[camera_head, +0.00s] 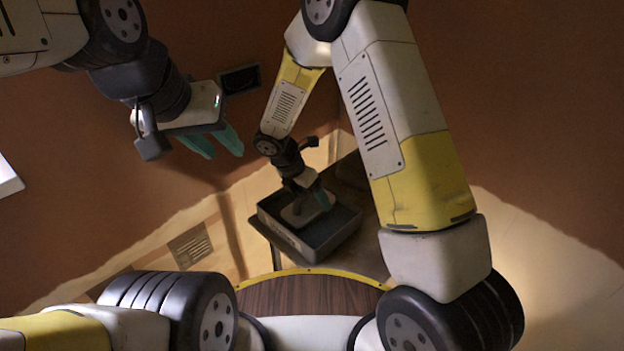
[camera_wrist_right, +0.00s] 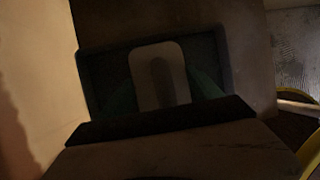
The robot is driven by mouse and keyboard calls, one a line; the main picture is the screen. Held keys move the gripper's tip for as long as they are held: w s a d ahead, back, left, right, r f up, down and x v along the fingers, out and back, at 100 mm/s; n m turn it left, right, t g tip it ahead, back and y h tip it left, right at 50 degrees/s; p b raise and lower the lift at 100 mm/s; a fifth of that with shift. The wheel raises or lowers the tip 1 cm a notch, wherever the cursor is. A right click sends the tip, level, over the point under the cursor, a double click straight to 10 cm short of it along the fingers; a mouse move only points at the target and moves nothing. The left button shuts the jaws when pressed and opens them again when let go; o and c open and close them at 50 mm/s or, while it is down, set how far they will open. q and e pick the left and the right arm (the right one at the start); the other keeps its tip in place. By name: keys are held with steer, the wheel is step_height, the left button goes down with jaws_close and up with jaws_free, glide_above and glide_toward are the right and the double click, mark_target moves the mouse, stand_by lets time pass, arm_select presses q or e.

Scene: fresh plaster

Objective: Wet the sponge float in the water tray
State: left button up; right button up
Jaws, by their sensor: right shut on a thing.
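The water tray (camera_head: 335,240) is a dark grey box low in the corner ahead. The sponge float (camera_head: 293,215) is a pale slab, seen over the inside of the tray. In the right wrist view the float (camera_wrist_right: 146,72) is a pale rounded plate with a darker handle, framed by the tray's dark rim (camera_wrist_right: 82,82). My right gripper (camera_head: 319,197) is shut on the float, with teal fingers at its sides. Whether the float touches water is hidden. My left gripper (camera_head: 213,143) hangs empty at the upper left, its teal fingers apart.
Brown walls meet in the corner behind the tray, with pale sheeting (camera_head: 150,245) along their foot. A dark wall box (camera_head: 239,79) sits near my left gripper. A grey grille (camera_head: 190,246) is left of the tray. My wood-topped base fills the front.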

stand_by(0.3)
steer(key=shift+r, duration=3.5)
